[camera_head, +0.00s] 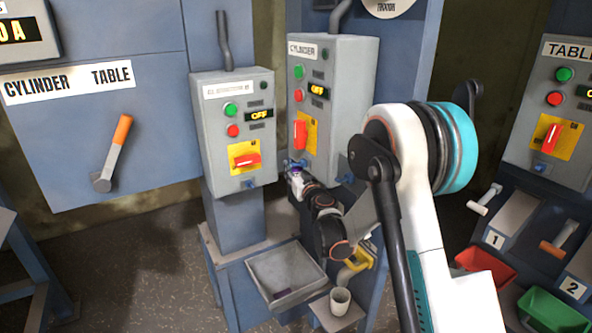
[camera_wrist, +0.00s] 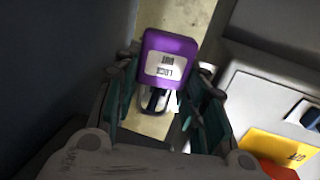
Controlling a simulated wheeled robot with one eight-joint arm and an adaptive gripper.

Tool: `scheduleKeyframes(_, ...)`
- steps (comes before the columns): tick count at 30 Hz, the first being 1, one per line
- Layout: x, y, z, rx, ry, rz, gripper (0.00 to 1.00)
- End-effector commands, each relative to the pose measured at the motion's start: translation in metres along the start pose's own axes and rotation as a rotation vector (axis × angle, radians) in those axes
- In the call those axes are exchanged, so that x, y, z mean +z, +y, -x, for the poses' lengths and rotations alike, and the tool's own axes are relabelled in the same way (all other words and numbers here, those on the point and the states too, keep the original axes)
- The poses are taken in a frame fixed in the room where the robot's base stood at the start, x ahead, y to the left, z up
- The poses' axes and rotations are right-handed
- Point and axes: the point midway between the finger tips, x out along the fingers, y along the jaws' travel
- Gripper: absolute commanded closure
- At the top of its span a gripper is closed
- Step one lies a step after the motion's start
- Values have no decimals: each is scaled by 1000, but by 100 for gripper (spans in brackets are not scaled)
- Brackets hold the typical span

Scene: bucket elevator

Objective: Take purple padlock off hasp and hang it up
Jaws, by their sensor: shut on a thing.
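A purple padlock (camera_wrist: 173,47) with a white lockout label shows in the wrist view between the fingers of my gripper (camera_wrist: 160,88). My gripper is shut on it. Its shackle (camera_wrist: 145,105) points back toward my palm and is partly hidden in shadow. In the head view a small patch of purple shows at my gripper (camera_head: 295,174), in front of the lower left of the grey CYLINDER box (camera_head: 345,105). A blue fitting shows beside my gripper there. I cannot tell whether the padlock touches it.
A second grey box (camera_head: 208,135) with a red handle stands left. Below are a grey tray (camera_head: 262,268) with a small dark item, a white cup (camera_head: 340,301) and a yellow handle (camera_head: 361,259). Red (camera_head: 478,262) and green (camera_head: 550,312) bins lie right. Floor at lower left is clear.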

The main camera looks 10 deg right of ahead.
Motion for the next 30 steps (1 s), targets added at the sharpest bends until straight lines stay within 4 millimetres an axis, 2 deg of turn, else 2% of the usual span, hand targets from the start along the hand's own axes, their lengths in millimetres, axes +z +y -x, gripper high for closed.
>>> scheduleKeyframes(18,14,0,0,0,0,0,87)
scheduleKeyframes(30,14,0,0,0,0,0,87)
